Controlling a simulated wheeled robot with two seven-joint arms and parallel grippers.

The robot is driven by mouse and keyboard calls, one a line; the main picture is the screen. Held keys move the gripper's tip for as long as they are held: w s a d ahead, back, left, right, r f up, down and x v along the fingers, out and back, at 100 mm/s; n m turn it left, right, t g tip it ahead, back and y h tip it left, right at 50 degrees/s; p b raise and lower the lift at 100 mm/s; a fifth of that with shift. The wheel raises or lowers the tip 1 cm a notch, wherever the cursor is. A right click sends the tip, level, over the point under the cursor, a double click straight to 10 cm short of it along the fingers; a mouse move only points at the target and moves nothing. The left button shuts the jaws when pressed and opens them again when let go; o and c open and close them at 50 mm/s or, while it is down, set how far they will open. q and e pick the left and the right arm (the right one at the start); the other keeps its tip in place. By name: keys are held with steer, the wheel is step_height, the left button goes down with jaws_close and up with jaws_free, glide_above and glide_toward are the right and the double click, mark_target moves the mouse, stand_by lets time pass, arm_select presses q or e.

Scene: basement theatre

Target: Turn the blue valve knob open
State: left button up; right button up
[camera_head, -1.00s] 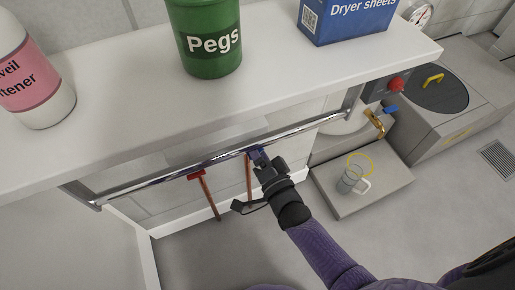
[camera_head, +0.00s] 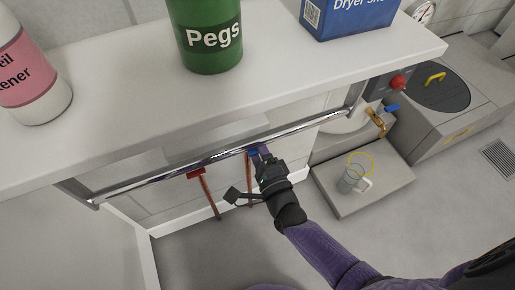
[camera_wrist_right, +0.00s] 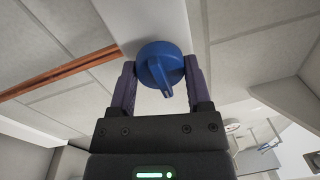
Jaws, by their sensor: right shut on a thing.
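The blue valve knob (camera_wrist_right: 160,66) is round with a raised ridge. In the right wrist view it sits between the two fingers of my right gripper (camera_wrist_right: 160,88), with the ridge pointing down and slightly right. The fingers are shut on its sides. In the head view my right gripper (camera_head: 256,155) reaches in from the lower right to just below the chrome rail. Only a sliver of blue (camera_head: 252,152) shows at its tips there; the rest of the knob is hidden. My left gripper is not in view.
A white shelf (camera_head: 130,120) and chrome rail (camera_head: 170,174) run above my gripper. A red handle on a pipe (camera_head: 196,174) is just left. On the shelf are a pink-labelled bottle (camera_head: 25,75), a green Pegs tin (camera_head: 212,50) and a blue box (camera_head: 345,15).

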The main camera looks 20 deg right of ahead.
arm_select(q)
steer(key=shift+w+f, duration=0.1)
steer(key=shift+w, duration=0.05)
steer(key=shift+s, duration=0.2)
arm_select(e)
steer(key=o, duration=1)
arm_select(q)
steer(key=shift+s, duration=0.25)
arm_select(e)
steer(key=shift+o, duration=1.3)
steer(key=shift+s, duration=0.35)
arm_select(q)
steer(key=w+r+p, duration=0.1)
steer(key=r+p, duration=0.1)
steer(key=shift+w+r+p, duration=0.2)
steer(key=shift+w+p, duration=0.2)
arm_select(e)
steer(key=s, duration=0.9)
steer(key=shift+d+f, duration=0.15)
steer(key=shift+f, duration=0.3)
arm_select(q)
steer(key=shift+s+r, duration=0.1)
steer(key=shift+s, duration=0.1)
arm_select(e)
steer(key=shift+s, duration=0.1)
